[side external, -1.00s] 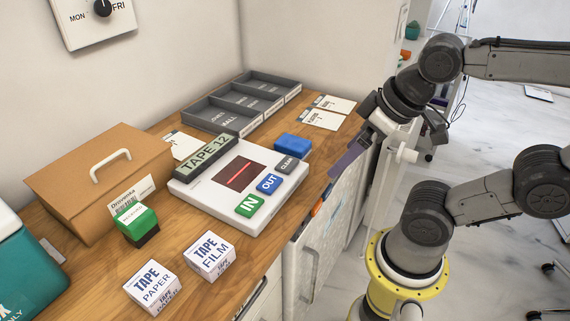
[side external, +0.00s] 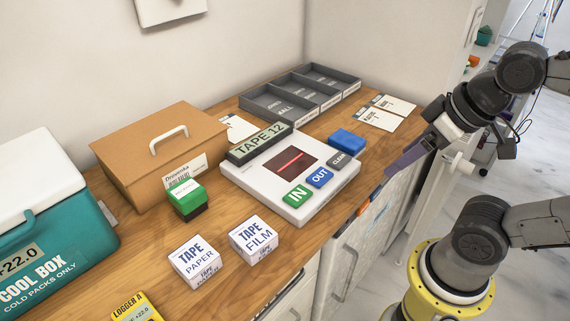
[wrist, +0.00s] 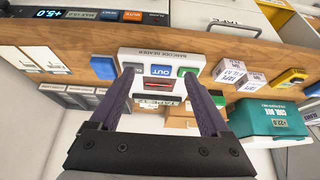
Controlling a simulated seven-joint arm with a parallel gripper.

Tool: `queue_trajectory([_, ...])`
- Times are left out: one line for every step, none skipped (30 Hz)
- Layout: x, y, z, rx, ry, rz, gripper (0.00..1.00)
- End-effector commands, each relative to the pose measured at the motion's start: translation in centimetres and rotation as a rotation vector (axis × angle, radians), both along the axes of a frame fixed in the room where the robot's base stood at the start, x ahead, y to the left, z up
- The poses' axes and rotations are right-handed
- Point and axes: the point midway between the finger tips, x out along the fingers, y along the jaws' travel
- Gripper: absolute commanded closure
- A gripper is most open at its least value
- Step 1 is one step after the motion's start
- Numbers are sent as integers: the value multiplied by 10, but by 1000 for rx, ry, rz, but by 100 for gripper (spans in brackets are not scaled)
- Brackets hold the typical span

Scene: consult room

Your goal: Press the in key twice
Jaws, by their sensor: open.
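The green IN key (side external: 297,195) is on the front of a white barcode reader (side external: 240,181), beside the blue OUT key (side external: 320,177) and the grey CLEAR key (side external: 339,160). The reader has a dark window with a red line. My gripper (side external: 391,171) is open and empty, to the right of the reader and apart from the keys. In the wrist view my gripper (wrist: 160,73) has its two fingers apart. The OUT key (wrist: 160,71) shows between them, and the IN key (wrist: 185,71) shows by the right fingertip.
A green-topped block (side external: 187,193), two tape boxes (side external: 194,259), a brown case (side external: 160,160) and a cool box (side external: 45,235) stand left. Grey trays (side external: 300,95) are behind.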

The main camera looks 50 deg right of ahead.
Motion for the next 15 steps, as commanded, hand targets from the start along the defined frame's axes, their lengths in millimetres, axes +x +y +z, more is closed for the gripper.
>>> queue_trajectory([0,0,0,0,0,0,31])
queue_trajectory([0,0,0,0,0,0,36])
queue_trajectory([0,0,0,0,0,0,43])
queue_trajectory([0,0,0,0,0,0,49])
queue_trajectory([0,0,0,0,0,0,54])
queue_trajectory([0,0,0,0,0,0,61])
queue_trajectory([0,0,0,0,0,0,67])
queue_trajectory([0,0,0,0,0,0,72])
queue_trajectory([0,0,0,0,0,0,79])
queue_trajectory([0,0,0,0,0,0,85])
queue_trajectory([0,0,0,0,0,0,90])
queue_trajectory([0,0,0,0,0,0,97])
queue_trajectory([0,0,0,0,0,0,100])
queue_trajectory([0,0,0,0,0,0,100])
queue_trajectory([0,0,0,0,0,0,100])
